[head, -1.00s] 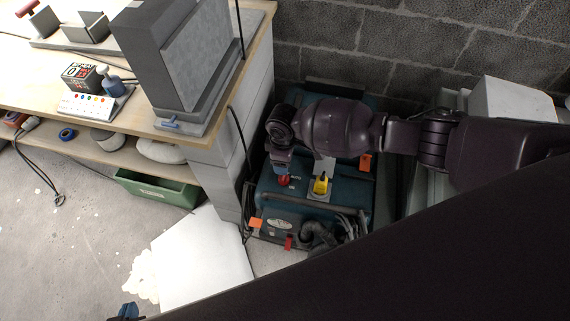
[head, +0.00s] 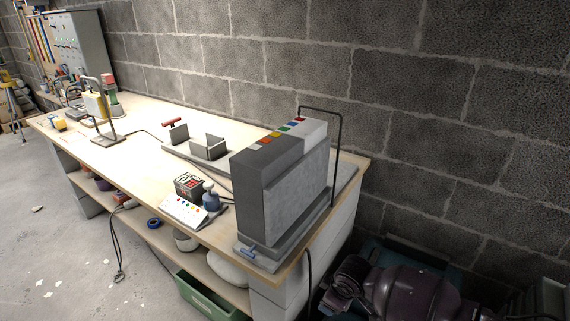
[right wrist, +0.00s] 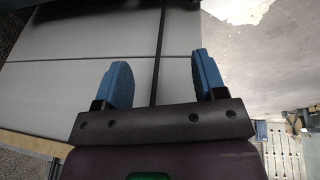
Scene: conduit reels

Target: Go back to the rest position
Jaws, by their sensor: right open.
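My right gripper (right wrist: 163,76) shows in the right wrist view. Its two blue fingers stand wide apart with nothing between them. Behind them are pale grey block faces and a dark vertical cable (right wrist: 159,50). In the head view only part of my right arm shows at the bottom right, and its gripper is out of frame. My left gripper is not in view.
A long wooden workbench (head: 140,115) on pale blocks runs along the block wall. A tall grey unit (head: 280,185) stands at its near end. A green bin (head: 210,300) sits below. A dark teal machine (head: 400,252) is partly hidden behind my right arm. Floor at left is mostly clear.

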